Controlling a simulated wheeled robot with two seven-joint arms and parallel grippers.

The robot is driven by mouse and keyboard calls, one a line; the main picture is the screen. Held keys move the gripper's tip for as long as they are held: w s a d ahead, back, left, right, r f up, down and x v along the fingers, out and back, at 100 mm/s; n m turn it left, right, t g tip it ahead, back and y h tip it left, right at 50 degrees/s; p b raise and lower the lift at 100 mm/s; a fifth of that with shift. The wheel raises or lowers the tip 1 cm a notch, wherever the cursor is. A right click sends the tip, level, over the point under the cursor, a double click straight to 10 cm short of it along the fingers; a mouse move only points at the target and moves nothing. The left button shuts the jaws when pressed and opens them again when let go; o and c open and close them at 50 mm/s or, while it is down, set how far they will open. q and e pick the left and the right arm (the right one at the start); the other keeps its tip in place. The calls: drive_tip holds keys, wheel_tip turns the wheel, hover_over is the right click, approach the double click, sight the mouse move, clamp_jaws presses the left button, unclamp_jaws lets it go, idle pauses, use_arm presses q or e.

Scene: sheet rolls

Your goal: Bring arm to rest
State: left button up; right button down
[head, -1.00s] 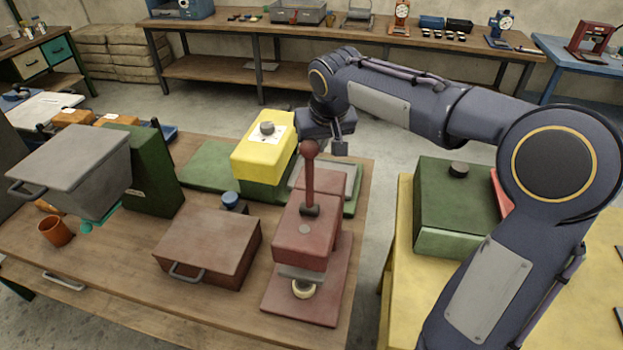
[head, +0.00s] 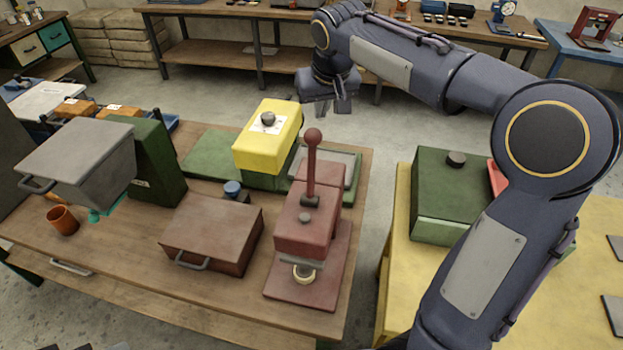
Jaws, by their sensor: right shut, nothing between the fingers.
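My right arm (head: 430,75) reaches in from the right and bends over toward the middle of the view. My right gripper (head: 328,108) hangs above and beyond the far edge of the wooden workbench (head: 120,285), with grey floor behind it. It is shut and empty, apart from the things on the bench. My left gripper is not in view.
On the bench are a red lever press (head: 305,230), a yellow box (head: 265,140) on a green machine, a brown case (head: 210,230), a grey bin (head: 75,160) and an orange cup (head: 62,220). A green box (head: 450,200) stands on the yellow table (head: 400,290) under my arm.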

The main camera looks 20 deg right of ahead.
drive_tip(key=s+a+f+y+b, duration=0.1)
drive_tip(key=s+f, duration=0.4)
drive_tip(key=s, duration=0.4)
drive_tip(key=s+a+f+y+b, duration=0.2)
drive_tip(key=s+f, duration=0.3)
drive_tip(key=s, duration=0.5)
drive_tip(key=s+a+f+t+y+b, duration=0.1)
drive_tip(key=s+f, duration=0.4)
drive_tip(key=s, duration=0.5)
drive_tip(key=shift+s+a, duration=0.15)
drive_tip(key=shift+a, duration=0.6)
drive_tip(key=shift+f, duration=0.1)
